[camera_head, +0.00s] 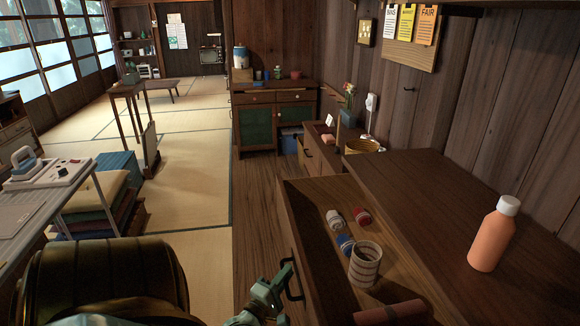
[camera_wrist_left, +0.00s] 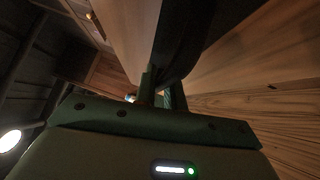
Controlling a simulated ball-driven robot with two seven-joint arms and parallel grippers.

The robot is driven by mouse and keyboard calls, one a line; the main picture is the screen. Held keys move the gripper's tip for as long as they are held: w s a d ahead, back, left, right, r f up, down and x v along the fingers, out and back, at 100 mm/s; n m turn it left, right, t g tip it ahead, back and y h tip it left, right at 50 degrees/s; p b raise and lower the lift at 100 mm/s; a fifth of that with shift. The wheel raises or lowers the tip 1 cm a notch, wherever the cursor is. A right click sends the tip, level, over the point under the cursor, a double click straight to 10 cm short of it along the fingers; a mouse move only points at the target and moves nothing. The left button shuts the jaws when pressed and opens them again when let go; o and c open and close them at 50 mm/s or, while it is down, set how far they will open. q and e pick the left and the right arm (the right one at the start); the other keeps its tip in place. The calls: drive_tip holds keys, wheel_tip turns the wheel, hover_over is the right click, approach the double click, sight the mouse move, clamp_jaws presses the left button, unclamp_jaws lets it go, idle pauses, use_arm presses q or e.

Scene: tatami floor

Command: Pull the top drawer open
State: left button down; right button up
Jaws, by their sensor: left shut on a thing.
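The top drawer (camera_head: 311,234) of the wooden chest stands pulled out to the left in the head view, its inside showing. In it lie several small spools (camera_head: 362,217), a striped cup (camera_head: 366,263) and a dark red roll (camera_head: 390,312). Its dark bar handle (camera_head: 297,282) is on the front panel. My left gripper (camera_head: 283,281) is shut on this handle. In the left wrist view the fingers (camera_wrist_left: 163,88) close at the dark handle (camera_wrist_left: 178,40). My right gripper does not show.
An orange bottle with a white cap (camera_head: 492,235) stands on the chest top (camera_head: 440,190). A cabinet with green doors (camera_head: 275,125) stands farther back. A table (camera_head: 40,205) and stacked cushions (camera_head: 110,190) are at left. The floor between (camera_head: 195,190) is clear.

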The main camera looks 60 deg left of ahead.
use_arm(q)
drive_tip(key=c, duration=1.5)
unclamp_jaws()
drive_tip(key=shift+s, duration=0.1)
drive_tip(key=p+v, duration=0.1)
drive_tip(key=v, duration=1.5)
drive_tip(key=shift+d, duration=0.1)
